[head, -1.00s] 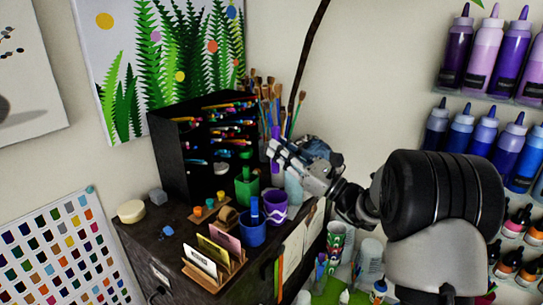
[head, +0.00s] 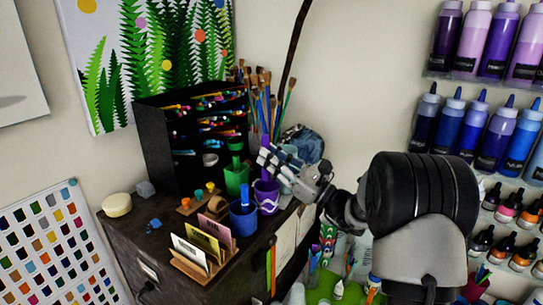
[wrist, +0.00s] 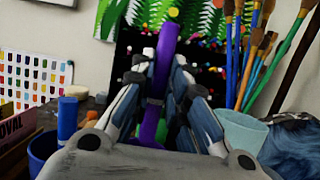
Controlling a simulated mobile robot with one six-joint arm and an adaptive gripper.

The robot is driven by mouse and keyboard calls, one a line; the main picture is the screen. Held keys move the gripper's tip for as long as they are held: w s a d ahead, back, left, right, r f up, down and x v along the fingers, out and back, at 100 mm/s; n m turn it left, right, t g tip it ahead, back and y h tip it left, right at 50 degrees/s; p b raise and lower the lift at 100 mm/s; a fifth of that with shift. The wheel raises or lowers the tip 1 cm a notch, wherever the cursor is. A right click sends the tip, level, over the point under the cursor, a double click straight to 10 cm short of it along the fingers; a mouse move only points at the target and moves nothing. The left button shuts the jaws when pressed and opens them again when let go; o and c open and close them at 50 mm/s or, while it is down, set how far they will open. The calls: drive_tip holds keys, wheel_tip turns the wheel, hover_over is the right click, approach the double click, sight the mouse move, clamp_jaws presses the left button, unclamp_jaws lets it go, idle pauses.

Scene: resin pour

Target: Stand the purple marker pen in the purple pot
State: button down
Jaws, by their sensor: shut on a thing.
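The purple marker pen (wrist: 155,85) stands roughly upright between my gripper's fingers, seen close in the wrist view. My gripper (head: 266,157) is shut on it, above the purple pot. The purple pot (head: 268,204), with a pale zigzag band, stands near the cabinet's right edge in the head view. The pen's lower part shows below the fingers at the pot's mouth. I cannot tell how deep its tip is inside.
A blue pot (head: 243,224) with a blue marker and a green pot (head: 236,182) with a green marker stand close by. A pale teal cup (wrist: 241,131) is just right of my gripper. Brushes (head: 266,98) rise behind. A card holder (head: 202,264) sits in front.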

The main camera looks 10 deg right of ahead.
sight(269, 179)
drive_tip(key=shift+f+b, duration=2)
drive_tip(key=shift+f, duration=1.35)
drive_tip(key=shift+f, duration=0.1)
drive_tip(key=c, duration=1.5)
unclamp_jaws()
drive_tip(key=shift+d+f, duration=0.1)
drive_tip(key=shift+f, duration=0.1)
drive_tip(key=v, duration=0.8)
drive_tip(key=r+v, duration=0.1)
drive_tip(key=v, duration=0.2)
drive_tip(key=shift+s+d+f, duration=0.2)
drive_tip(key=shift+s+d, duration=0.05)
drive_tip(key=shift+d, duration=0.25)
